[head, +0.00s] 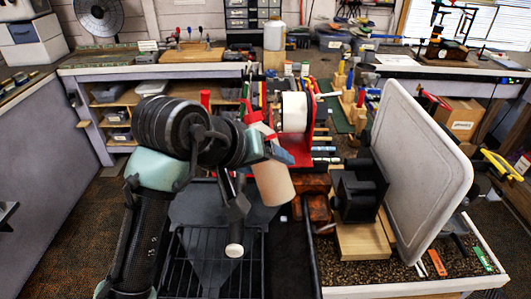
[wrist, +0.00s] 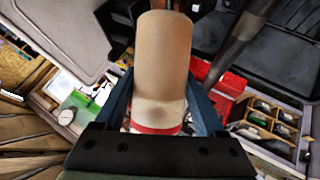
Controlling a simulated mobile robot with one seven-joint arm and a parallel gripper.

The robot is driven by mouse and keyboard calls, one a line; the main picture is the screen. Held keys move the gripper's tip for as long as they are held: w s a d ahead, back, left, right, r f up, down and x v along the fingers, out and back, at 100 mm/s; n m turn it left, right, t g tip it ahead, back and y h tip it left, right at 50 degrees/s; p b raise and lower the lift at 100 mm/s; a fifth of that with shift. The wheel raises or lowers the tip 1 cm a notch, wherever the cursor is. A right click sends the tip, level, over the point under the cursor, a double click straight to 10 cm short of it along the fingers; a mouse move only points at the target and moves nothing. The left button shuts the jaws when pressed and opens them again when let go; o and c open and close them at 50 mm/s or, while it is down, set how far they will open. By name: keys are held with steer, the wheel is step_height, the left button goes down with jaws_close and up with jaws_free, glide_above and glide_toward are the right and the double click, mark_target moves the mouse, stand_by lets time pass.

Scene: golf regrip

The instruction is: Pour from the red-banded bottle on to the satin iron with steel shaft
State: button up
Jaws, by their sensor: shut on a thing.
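My gripper (head: 268,152) is shut on the red-banded bottle (head: 273,185). In the head view the bottle is tilted, its tan body slanting to the lower right and red parts at its upper left. In the wrist view the bottle (wrist: 160,65) lies between the two blue fingers, its red band (wrist: 157,129) near my palm. No liquid shows leaving it. A dark rod with a pale end (head: 234,250) hangs left of and below the bottle, over the wire rack; I cannot tell whether it is part of an iron. The satin iron cannot be clearly made out.
A wire rack (head: 190,262) stands below the bottle. A white roll on a red stand (head: 294,112) is just behind it. To the right are a black clamp (head: 358,192) on wood and a large pale upright panel (head: 425,165). A grey cabinet (head: 45,165) lines the left.

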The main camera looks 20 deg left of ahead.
steer(key=shift+s+d+f+g+h+b, duration=0.1)
steer(key=shift+s+f+g+h+b, duration=0.1)
steer(key=shift+f, duration=0.45)
steer(key=shift+s+d+f+g+h+b, duration=0.1)
steer(key=shift+f+g, duration=0.1)
steer(key=shift+f, duration=0.4)
steer(key=shift+d+r+n+p, duration=0.1)
steer(key=shift+r+n+p, duration=0.25)
steer(key=shift+p, duration=0.5)
steer(key=p, duration=0.3)
steer(key=n+g+h+p, duration=0.1)
steer(key=p, duration=0.1)
steer(key=shift+s+d+r+g+h+p, duration=0.3)
steer(key=shift+s+d+r+p, duration=0.05)
steer(key=shift+s+d+p, duration=0.05)
steer(key=shift+r+g+p, duration=0.1)
steer(key=shift+g+p, duration=0.2)
steer(key=shift+p, duration=0.55)
steer(key=shift+f, duration=0.2)
steer(key=shift+r, duration=0.1)
steer(key=shift+s+d+r+n+h+p, duration=0.1)
steer(key=shift+s+r+n+h+p, duration=0.3)
steer(key=shift+p, duration=0.65)
steer(key=shift+w+g+h+p, duration=0.15)
steer(key=shift+g+h+p, duration=0.5)
steer(key=shift+p, duration=1.3)
stand_by(0.9)
